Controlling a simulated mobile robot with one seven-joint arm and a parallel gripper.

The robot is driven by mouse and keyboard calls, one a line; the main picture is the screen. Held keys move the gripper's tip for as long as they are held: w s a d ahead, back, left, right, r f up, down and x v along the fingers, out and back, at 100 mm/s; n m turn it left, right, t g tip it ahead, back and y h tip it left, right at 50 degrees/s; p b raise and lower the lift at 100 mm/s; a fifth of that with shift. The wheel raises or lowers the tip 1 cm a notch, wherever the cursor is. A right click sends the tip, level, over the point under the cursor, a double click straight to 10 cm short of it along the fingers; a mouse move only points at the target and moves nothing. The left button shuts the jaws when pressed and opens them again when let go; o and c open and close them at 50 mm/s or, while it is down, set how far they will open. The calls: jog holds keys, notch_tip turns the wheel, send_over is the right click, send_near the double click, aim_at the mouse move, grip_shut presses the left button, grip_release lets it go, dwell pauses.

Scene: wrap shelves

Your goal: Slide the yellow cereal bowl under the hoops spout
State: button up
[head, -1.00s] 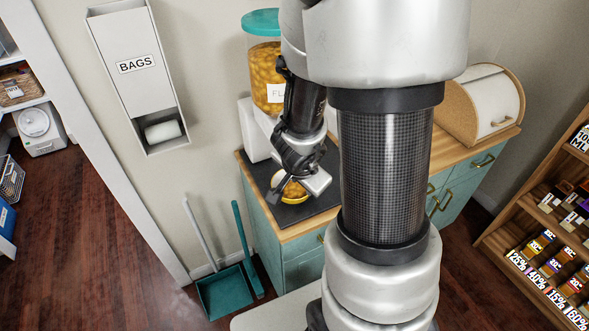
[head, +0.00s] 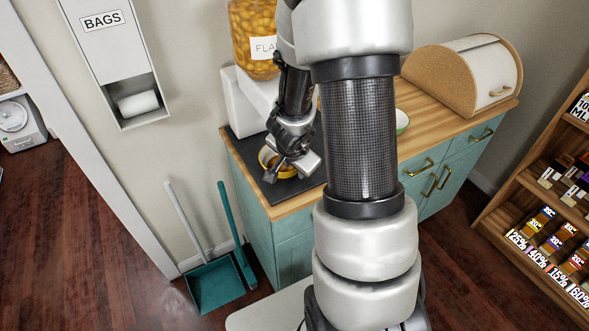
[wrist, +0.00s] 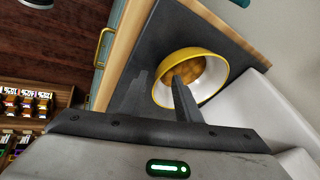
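The yellow cereal bowl (head: 265,160) stands on a dark mat (head: 242,151) at the counter's left end, partly hidden by my gripper (head: 274,177). In the wrist view the bowl (wrist: 213,93) has a white inside and golden-brown contents. My gripper's fingers (wrist: 158,80) are apart, one over the bowl's inside and one outside its rim; I see no clear contact. A clear dispenser (head: 243,35) of golden cereal, its label partly hidden and starting "FLA", is above the white body (head: 240,95) behind the bowl. No hoops label or spout is visible; my arm hides part of the counter.
A bowl with a green rim (head: 402,121) shows partly behind my arm on the wooden counter (head: 424,112). A bread bin (head: 440,80) stands at the right end. A dustpan (head: 214,285) and a brush (head: 235,235) are on the left. Shelves (head: 540,225) stand at the right.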

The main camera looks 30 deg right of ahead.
jog(key=shift+b+x, duration=0.4)
jog(key=shift+x, duration=0.9)
grip_shut()
jog(key=shift+d, duration=0.15)
